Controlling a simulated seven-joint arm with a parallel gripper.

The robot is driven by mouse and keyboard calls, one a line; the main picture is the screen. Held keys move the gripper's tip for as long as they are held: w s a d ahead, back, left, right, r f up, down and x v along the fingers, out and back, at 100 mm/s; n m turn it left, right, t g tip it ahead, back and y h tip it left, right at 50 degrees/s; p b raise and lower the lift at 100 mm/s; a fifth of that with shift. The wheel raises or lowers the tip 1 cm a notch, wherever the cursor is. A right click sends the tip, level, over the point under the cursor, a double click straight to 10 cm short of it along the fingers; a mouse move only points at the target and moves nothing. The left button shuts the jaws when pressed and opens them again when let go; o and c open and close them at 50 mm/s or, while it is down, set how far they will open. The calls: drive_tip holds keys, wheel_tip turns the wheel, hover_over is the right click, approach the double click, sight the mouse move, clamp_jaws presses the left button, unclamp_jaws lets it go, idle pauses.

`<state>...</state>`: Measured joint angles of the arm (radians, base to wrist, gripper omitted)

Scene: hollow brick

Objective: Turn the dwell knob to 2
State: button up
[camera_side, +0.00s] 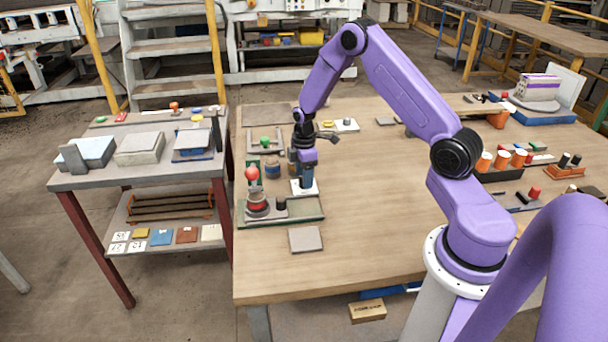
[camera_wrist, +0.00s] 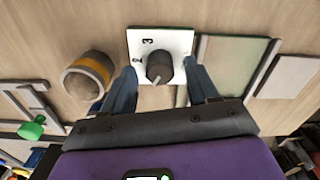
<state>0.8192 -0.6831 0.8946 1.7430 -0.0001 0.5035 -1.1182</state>
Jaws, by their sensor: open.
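The dwell knob (camera_wrist: 159,67) is a dark round knob on a white square plate (camera_wrist: 174,38) in the wrist view. A "3" shows at the plate's upper left, and a mark below it looks like a "2". A pale line on the knob points down toward my gripper body, slightly left. My gripper (camera_wrist: 160,68) is open, with one blue finger on each side of the knob and a visible gap to it. In the side view my gripper (camera_side: 303,180) points down over the white plate (camera_side: 296,187), and the knob is hidden there.
A grey-green tray (camera_side: 300,214) with a red-topped jar and a black knob stands just in front. A grey square (camera_side: 305,239) lies nearer. A yellow-banded cylinder (camera_wrist: 90,75) stands left of the plate in the wrist view. The middle of the table is clear.

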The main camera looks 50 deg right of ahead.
drive_tip(key=c, duration=1)
drive_tip(key=shift+c, duration=0.2)
drive_tip(key=shift+m, duration=0.3)
drive_tip(key=m, duration=1.1)
drive_tip(key=o, duration=1)
